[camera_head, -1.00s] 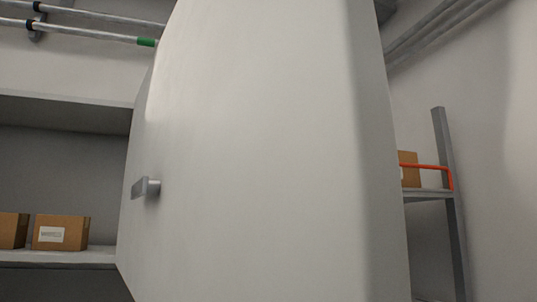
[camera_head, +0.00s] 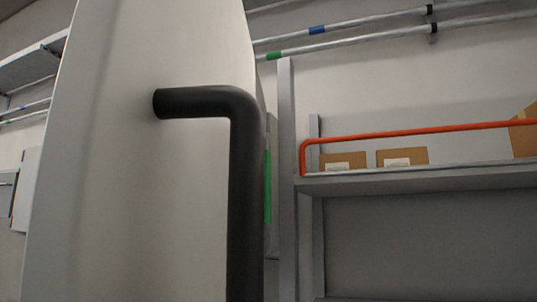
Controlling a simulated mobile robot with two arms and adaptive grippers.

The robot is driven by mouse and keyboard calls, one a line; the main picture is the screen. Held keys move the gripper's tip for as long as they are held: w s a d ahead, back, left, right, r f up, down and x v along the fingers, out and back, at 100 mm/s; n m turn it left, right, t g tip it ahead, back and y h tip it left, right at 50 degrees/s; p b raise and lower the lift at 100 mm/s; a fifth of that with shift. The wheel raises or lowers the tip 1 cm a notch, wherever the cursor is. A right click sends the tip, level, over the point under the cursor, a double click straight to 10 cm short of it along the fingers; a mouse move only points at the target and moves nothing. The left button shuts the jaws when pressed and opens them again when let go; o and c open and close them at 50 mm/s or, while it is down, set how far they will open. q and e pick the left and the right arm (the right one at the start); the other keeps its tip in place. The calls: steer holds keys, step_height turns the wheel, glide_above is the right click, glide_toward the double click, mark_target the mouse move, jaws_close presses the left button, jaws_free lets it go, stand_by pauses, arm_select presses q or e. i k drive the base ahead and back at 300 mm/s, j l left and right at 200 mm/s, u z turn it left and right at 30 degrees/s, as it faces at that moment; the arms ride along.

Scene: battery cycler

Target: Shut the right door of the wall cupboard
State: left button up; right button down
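A large pale panel (camera_head: 120,200) fills the left half of the head view, very close. A thick black bent handle (camera_head: 246,190) is fixed to its face and runs down out of the picture. I cannot tell whether this panel is a door of the wall cupboard. No wall cupboard with a right door can be made out with certainty. Neither of my grippers is in view.
On the right, a grey shelf (camera_head: 420,178) with an orange rail (camera_head: 420,131) carries cardboard boxes (camera_head: 402,156). A grey post (camera_head: 286,150) stands at its left end. Pipes (camera_head: 350,27) run along the wall above. Another shelf (camera_head: 30,72) shows at far left.

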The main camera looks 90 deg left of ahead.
mark_target(149, 187)
steer(key=u, duration=0.45)
steer(key=i+l+u, duration=0.1)
steer(key=u, duration=0.8)
steer(key=l+u, duration=0.15)
steer(key=u, duration=0.35)
steer(key=l+u, duration=0.1)
steer(key=u, duration=0.35)
steer(key=l+u, duration=0.1)
steer(key=u, duration=0.35)
steer(key=l+u, duration=0.1)
steer(key=u, duration=0.35)
